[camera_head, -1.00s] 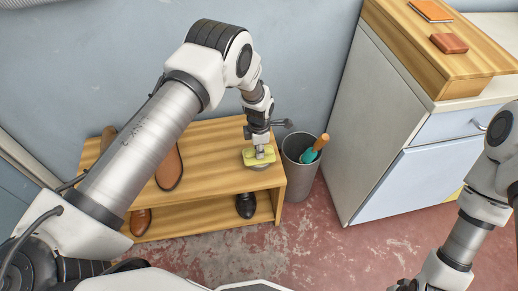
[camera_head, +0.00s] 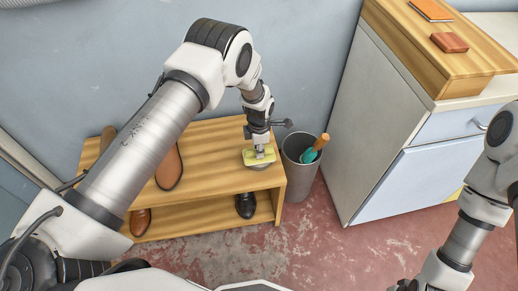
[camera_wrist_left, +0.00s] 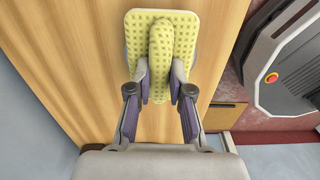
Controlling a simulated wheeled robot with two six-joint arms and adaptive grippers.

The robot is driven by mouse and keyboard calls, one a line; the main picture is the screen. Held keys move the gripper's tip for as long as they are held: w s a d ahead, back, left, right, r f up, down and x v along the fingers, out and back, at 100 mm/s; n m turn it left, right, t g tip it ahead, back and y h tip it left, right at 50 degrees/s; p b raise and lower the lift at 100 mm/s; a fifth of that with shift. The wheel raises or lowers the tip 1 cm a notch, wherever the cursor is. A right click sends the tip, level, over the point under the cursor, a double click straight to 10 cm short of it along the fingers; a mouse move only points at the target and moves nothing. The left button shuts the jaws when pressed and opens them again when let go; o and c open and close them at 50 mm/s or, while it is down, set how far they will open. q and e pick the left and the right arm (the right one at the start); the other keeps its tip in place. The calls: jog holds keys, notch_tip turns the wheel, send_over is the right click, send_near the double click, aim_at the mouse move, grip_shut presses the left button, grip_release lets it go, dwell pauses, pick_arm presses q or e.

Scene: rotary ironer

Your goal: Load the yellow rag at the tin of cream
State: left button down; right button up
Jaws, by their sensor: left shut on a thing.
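The yellow rag (camera_head: 250,160) is at the right end of the wooden shelf's top. My left gripper (camera_head: 260,151) points down onto it and is shut on it. In the left wrist view the yellow rag (camera_wrist_left: 190,25) is a flat dimpled pad with a raised ridge, and the fingers of my left gripper (camera_wrist_left: 160,85) pinch that ridge. The edge of a grey round thing (camera_head: 261,167), perhaps the tin of cream, shows just under the rag; the rag hides most of it. I cannot tell whether they touch. My right gripper is not in view.
The wooden shelf (camera_head: 215,150) carries brown shoes (camera_head: 170,167) at the left, with a black shoe (camera_head: 245,206) on its lower board. A grey bin (camera_head: 299,178) holding an orange-handled tool (camera_head: 321,142) stands close at the right. A white cabinet (camera_head: 385,130) is beyond it.

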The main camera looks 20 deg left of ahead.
pick_arm(q)
jog(key=shift+r+p, duration=2.3)
jog(key=shift+r, duration=1.25)
jog(key=shift+f, duration=0.1)
